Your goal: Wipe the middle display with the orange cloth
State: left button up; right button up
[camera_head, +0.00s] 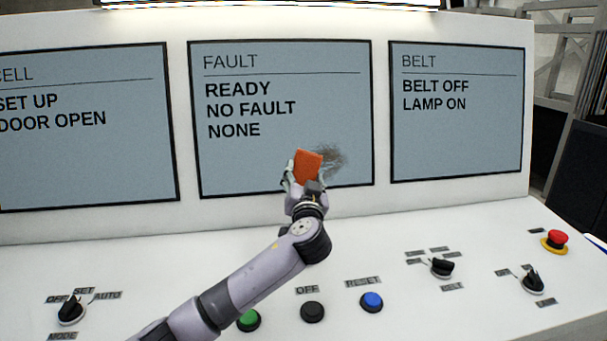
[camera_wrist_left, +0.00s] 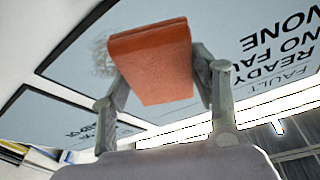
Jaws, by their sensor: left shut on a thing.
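The middle display (camera_head: 285,95) is headed FAULT and reads READY, NO FAULT, NONE. A dark smudge (camera_head: 332,160) lies on its lower right part. My left gripper (camera_head: 305,178) is shut on the orange cloth (camera_head: 308,165), a folded pad, in front of the display just left of the smudge. The cloth partly overlaps the smudge in the head view. In the left wrist view the cloth (camera_wrist_left: 152,65) sits between the two fingers, with the smudge (camera_wrist_left: 103,55) beside it. I cannot tell whether the cloth touches the screen. My right gripper is not in view.
The left display (camera_head: 85,150) and the BELT display (camera_head: 455,140) flank it. Below, the sloping panel holds a mode knob (camera_head: 71,311), green (camera_head: 249,320), black (camera_head: 312,311) and blue (camera_head: 371,301) buttons, two black knobs (camera_head: 441,267) (camera_head: 532,281) and a red emergency button (camera_head: 557,238).

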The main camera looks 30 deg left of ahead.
pick_arm(q)
jog(key=shift+a+r, duration=0.15)
jog(key=shift+r, duration=0.05)
jog(key=shift+w+a+f, duration=0.25)
jog(key=shift+w+a, duration=0.25)
jog(key=shift+w, duration=0.2)
jog(key=shift+w+a+f+b, duration=0.35)
jog(key=shift+w+a, duration=0.25)
jog(key=shift+w, duration=0.2)
jog(key=shift+w+a, duration=0.1)
jog(key=shift+w, duration=0.1)
jog(key=shift+f, duration=0.1)
jog(key=shift+w+a, duration=0.1)
jog(key=shift+w, duration=0.05)
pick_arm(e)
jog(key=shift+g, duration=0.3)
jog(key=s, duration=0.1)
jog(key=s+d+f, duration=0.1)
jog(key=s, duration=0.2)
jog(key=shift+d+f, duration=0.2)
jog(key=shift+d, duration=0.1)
pick_arm(q)
jog(key=shift+w+a+f+b, duration=0.1)
jog(key=shift+w+a+b, duration=0.05)
jog(key=shift+b, duration=0.2)
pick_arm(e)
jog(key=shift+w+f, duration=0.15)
